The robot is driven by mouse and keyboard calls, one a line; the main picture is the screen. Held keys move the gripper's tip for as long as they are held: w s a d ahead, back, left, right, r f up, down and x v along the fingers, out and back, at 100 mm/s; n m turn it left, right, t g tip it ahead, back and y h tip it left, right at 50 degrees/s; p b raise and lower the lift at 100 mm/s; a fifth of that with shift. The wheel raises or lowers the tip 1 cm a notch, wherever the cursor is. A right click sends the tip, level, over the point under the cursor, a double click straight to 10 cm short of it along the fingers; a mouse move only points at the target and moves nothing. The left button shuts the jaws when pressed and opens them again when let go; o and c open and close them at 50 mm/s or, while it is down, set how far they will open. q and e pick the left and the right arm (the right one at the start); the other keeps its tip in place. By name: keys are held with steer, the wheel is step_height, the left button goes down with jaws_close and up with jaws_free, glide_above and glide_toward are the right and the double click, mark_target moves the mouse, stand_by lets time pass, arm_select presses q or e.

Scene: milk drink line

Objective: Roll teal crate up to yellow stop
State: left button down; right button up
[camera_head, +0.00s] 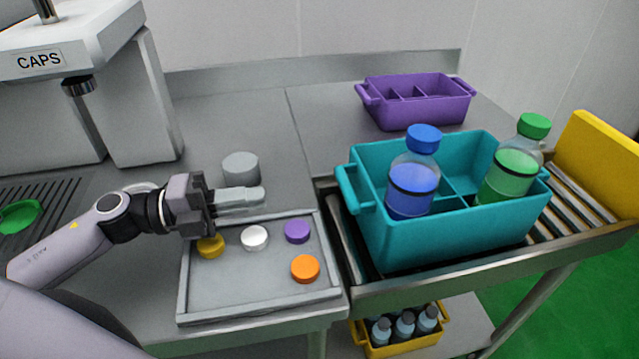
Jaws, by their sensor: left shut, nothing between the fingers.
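The teal crate (440,242) stands upright on the roller track (570,197). It holds a bottle with a blue cap (412,188) and a bottle with a green cap (512,165) in separate compartments. The yellow stop (600,160) stands at the right end of the rollers. A stretch of bare rollers lies between the crate and the stop. My left gripper (262,195) is shut and empty, above the back edge of the cap tray, to the left of the crate and apart from it. My right gripper is not in view.
The grey tray (225,290) holds yellow, white, purple and orange caps. A grey cylinder (240,168) stands behind my left gripper. A purple crate (418,108) is on the back counter. The CAPS machine (130,100) is at left. A yellow crate of bottles (400,347) sits below.

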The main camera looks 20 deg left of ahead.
arm_select(q)
steer(key=p+x, duration=0.2)
steer(key=x, duration=0.8)
steer(key=shift+w+r, duration=0.1)
steer(key=shift+w+d, duration=0.3)
steer(key=shift+d, duration=0.15)
